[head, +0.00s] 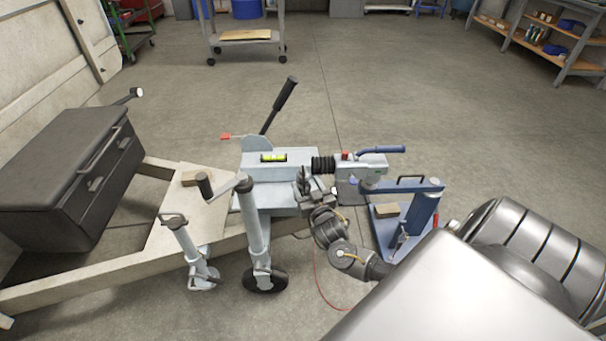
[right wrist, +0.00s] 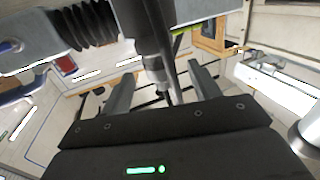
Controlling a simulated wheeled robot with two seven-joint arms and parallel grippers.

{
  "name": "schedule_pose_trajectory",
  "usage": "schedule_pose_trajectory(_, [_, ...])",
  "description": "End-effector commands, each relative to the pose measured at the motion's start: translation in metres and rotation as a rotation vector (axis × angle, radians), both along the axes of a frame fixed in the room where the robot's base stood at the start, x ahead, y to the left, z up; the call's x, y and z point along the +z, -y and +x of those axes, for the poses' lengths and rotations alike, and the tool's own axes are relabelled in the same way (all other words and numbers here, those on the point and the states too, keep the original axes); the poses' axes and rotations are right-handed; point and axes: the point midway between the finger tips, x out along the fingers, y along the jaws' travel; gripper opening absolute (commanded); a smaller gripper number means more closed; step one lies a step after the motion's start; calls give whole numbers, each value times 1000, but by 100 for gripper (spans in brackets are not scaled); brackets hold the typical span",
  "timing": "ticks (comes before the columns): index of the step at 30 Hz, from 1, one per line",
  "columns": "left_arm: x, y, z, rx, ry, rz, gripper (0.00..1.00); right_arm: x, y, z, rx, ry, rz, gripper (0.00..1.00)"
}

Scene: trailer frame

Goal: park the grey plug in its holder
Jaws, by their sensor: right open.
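My right gripper (head: 314,190) is beside the front of the trailer coupling (head: 284,163), just below the black bellows. In the right wrist view its two fingers (right wrist: 163,80) stand apart. A dark cylindrical part with a grey collar (right wrist: 154,66) reaches down between them; it may be the grey plug, but I cannot tell for sure. A small dark upright part (head: 304,181) shows at the gripper in the head view. I cannot make out the plug's holder. My left gripper is not in view.
The jockey wheel post (head: 255,225) stands left of my right gripper. A blue stand (head: 420,213) is close on the right. A thin red cable (head: 319,275) hangs to the floor. A black toolbox (head: 65,180) sits at the left.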

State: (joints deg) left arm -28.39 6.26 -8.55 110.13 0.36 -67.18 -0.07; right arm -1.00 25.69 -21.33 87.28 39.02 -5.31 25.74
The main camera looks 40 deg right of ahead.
Motion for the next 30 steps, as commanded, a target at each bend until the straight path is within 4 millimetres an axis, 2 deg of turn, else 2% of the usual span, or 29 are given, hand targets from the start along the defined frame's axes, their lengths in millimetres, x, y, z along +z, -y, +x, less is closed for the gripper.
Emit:
schedule_pose_trajectory(1, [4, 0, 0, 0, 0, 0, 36, 1, -4, -11, 1, -2, 3, 62])
schedule_pose_trajectory(6, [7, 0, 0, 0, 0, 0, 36, 1, -14, -40, -1, -2, 2, 62])
schedule_pose_trajectory(12, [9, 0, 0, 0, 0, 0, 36, 1, -21, -59, 1, 0, 1, 62])
schedule_pose_trajectory(30, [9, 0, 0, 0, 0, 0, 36, 1, -22, -62, 0, 1, 0, 62])
